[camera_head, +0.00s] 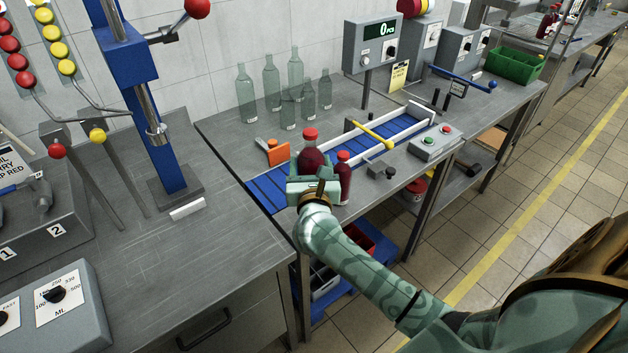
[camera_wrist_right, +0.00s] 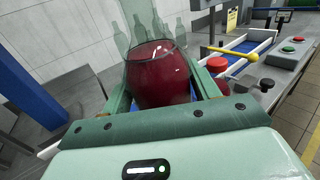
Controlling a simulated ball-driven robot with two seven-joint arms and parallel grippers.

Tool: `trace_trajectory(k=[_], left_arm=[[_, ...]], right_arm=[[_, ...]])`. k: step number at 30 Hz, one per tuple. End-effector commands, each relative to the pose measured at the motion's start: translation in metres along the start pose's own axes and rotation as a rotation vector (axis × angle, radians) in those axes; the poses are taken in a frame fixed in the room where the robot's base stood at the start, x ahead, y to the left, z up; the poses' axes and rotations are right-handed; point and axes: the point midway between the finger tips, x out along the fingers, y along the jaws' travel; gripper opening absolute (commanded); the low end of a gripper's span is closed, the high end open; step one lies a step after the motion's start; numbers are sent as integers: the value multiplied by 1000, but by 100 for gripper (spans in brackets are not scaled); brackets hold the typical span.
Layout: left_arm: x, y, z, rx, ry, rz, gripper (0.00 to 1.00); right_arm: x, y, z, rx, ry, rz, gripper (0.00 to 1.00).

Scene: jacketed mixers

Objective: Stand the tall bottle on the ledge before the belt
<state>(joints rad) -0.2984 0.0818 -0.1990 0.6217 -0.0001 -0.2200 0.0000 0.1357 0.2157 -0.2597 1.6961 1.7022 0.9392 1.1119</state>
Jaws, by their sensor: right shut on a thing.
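My right gripper (camera_head: 318,180) is shut on a wide, red-filled bottle with a red cap (camera_head: 312,160), at the blue belt's near end. In the right wrist view this bottle (camera_wrist_right: 160,75) is upright between the fingers; its base is hidden. A slimmer red bottle with a red cap (camera_head: 344,180) stands just right of the gripper; its cap (camera_wrist_right: 217,65) shows beyond the right finger in the wrist view. I cannot tell for sure which is taller. The blue belt (camera_head: 268,190) has a grey metal strip (camera_head: 368,190) along its front. My left gripper is out of view.
Several empty clear bottles (camera_head: 270,82) stand at the back. A button box (camera_head: 436,140) is to the right. The left bench top (camera_head: 190,250) is mostly clear.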

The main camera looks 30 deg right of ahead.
Motion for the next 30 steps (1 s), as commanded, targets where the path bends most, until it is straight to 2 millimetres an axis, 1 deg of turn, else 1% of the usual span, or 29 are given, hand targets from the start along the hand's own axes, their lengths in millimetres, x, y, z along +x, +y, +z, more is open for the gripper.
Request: trace_trajectory(k=[1,7,9,12,15,23,27,28,29,30], left_arm=[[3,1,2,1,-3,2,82],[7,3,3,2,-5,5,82],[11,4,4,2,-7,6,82],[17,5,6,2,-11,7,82],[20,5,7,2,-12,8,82],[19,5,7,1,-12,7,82],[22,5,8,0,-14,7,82],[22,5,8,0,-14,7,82],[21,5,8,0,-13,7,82],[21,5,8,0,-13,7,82]], right_arm=[[4,-2,-4,-3,-6,0,5],[13,-6,-15,0,-6,0,5],[18,-10,-24,-2,-6,0,5],[17,-8,-41,-3,-4,2,5],[17,-8,-49,-1,-5,0,5],[17,-8,-49,2,-6,1,5],[16,-8,-52,1,-6,1,5],[16,-8,-55,0,0,0,63],[16,-8,-54,0,0,0,72],[16,-8,-54,1,0,0,82]])
